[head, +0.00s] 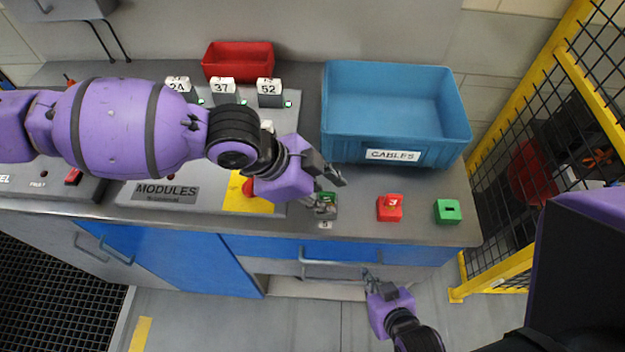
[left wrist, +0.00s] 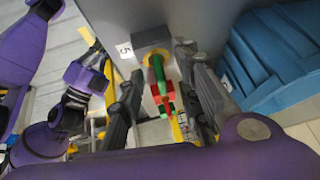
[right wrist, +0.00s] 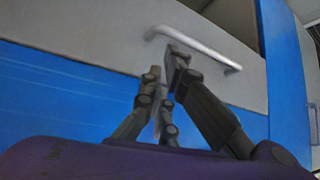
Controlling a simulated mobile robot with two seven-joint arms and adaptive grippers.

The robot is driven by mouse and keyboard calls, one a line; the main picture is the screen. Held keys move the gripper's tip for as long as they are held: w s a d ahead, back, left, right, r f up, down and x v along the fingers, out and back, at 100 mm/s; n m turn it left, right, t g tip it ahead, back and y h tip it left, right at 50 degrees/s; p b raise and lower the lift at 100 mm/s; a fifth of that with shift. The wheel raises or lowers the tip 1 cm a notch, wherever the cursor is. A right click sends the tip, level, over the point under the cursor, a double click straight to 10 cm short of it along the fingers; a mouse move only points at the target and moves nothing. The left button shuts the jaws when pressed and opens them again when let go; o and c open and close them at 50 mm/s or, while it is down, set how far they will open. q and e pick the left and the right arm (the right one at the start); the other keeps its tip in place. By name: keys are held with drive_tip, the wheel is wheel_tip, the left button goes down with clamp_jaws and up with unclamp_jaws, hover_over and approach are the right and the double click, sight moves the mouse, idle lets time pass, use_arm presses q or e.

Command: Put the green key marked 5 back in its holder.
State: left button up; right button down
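The green key (left wrist: 158,70) stands at a grey block labelled 5 (left wrist: 150,40); whether it is seated in the block or just above it, I cannot tell. In the head view this block (head: 325,213) is at the counter's front, partly behind my left gripper (head: 331,190). My left gripper (left wrist: 160,64) is open, with one finger on each side of the key, no clear contact seen. A green holder (head: 447,211) with a dark, empty slot is at the right. My right gripper (head: 372,278) is low in front of the counter, its fingertips (left wrist: 86,80) slightly apart and empty.
A red holder (head: 389,213) with a red key stands between the grey block and the green holder. The blue CABLES bin (head: 345,150) is behind them. A MODULES panel (head: 165,192) is at left, and a yellow fence (head: 590,62) at right. A drawer handle (right wrist: 215,57) is near my right gripper.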

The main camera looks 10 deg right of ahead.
sight(334, 192)
use_arm(q)
clamp_jaws()
use_arm(e)
drive_tip(key=shift+s+f, duration=0.1)
drive_tip(key=shift+s, duration=0.25)
use_arm(q)
drive_tip(key=shift+r, duration=0.15)
use_arm(e)
drive_tip(key=shift+w, duration=0.1)
use_arm(q)
drive_tip(key=shift+r, duration=0.4)
drive_tip(key=shift+r+p, duration=0.5)
drive_tip(key=shift+r, duration=0.2)
use_arm(e)
drive_tip(key=shift+w+r, duration=0.7)
drive_tip(key=shift+r, duration=0.2)
use_arm(q)
drive_tip(key=shift+r, duration=0.35)
use_arm(e)
drive_tip(key=shift+w+r, duration=0.15)
drive_tip(key=shift+r, duration=0.05)
use_arm(q)
drive_tip(key=shift+s+r, duration=0.1)
drive_tip(key=shift+r, duration=0.15)
use_arm(e)
drive_tip(key=shift+d+r, duration=0.1)
drive_tip(key=shift+r, duration=0.05)
